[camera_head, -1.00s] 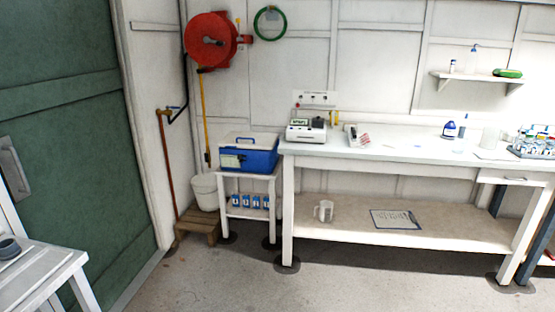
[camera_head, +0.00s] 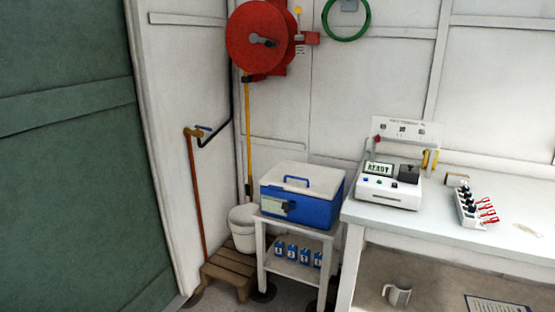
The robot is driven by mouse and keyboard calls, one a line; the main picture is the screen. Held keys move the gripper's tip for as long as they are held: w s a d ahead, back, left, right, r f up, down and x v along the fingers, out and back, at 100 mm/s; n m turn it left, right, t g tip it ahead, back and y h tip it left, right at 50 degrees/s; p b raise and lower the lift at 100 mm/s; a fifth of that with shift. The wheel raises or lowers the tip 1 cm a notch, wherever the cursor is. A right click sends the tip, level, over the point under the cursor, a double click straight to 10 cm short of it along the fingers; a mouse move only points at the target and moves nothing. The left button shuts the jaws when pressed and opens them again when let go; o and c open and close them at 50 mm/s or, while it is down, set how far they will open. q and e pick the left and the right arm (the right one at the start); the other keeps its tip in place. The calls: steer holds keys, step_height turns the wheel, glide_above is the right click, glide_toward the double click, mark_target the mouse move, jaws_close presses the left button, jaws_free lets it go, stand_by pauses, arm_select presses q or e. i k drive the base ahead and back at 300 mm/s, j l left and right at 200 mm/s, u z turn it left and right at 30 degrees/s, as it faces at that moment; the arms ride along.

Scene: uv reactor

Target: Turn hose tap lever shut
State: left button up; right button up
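The hose tap (camera_head: 193,131) is a small brass fitting on the white wall, at the top of a copper pipe (camera_head: 197,200). Its blue lever (camera_head: 204,128) is small and points to the right, roughly level in the picture. A black hose (camera_head: 222,130) runs from the tap up toward the red hose reel (camera_head: 262,38). Neither of my grippers is in view.
A white bucket (camera_head: 242,226) and a wooden step (camera_head: 228,272) stand below the tap. A blue cooler box (camera_head: 302,194) sits on a small white stand (camera_head: 262,250). The bench (camera_head: 440,222) with a device reading READY (camera_head: 389,186) is to the right. The green door (camera_head: 65,200) is at left.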

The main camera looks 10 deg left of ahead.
mark_target(204, 128)
steer(key=i+u, duration=0.3)
steer(key=i, duration=0.25)
steer(key=i+l+u, duration=0.1)
steer(key=i+u, duration=0.2)
steer(key=i, duration=0.2)
steer(key=i+l+u, duration=0.3)
steer(key=i, duration=0.25)
